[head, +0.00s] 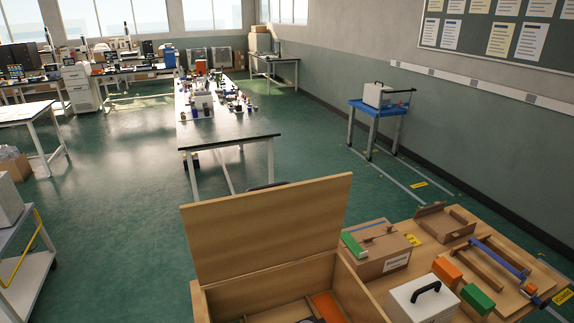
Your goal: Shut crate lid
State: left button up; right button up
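A wooden crate (354,296) stands at the bottom middle of the head view, cut off by the lower edge. Its wooden lid (268,229) is open and stands up, leaning back a little, along the crate's far side. Inside, part of an orange-brown piece (327,306) and thin dividers show. A dark shape at the bottom edge inside the crate is too cut off to identify. Neither of my grippers can be made out in this view.
Right of the crate, a wooden table (408,234) holds a cardboard box (376,252), a white case with a black handle (423,299), orange and green blocks and a blue-barred clamp (499,258). A long bench (238,136) stands behind. Green floor (110,215) is open at left.

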aim_at(267, 226)
jog(key=k, duration=1.05)
jog(key=z, duration=0.4)
jog(key=k+z, duration=0.1)
jog(key=z, duration=0.65)
jog(key=k+l+z, duration=0.1)
jog(key=z, duration=0.25)
jog(key=j+z, duration=1.1)
jog(key=z, duration=0.15)
jog(key=k+j, duration=0.2)
jog(key=j, duration=0.35)
jog(key=k+j, duration=0.15)
jog(key=j, duration=0.4)
jog(key=k+j, duration=0.2)
jog(key=j, duration=0.35)
jog(key=k+j, duration=0.2)
jog(key=j, duration=0.35)
jog(key=k+j, duration=0.2)
jog(key=j, duration=0.35)
jog(key=k+j, duration=0.15)
jog(key=j, duration=0.4)
jog(key=k+j, duration=0.2)
jog(key=j, duration=0.35)
jog(key=k+j, duration=0.2)
jog(key=j, duration=0.4)
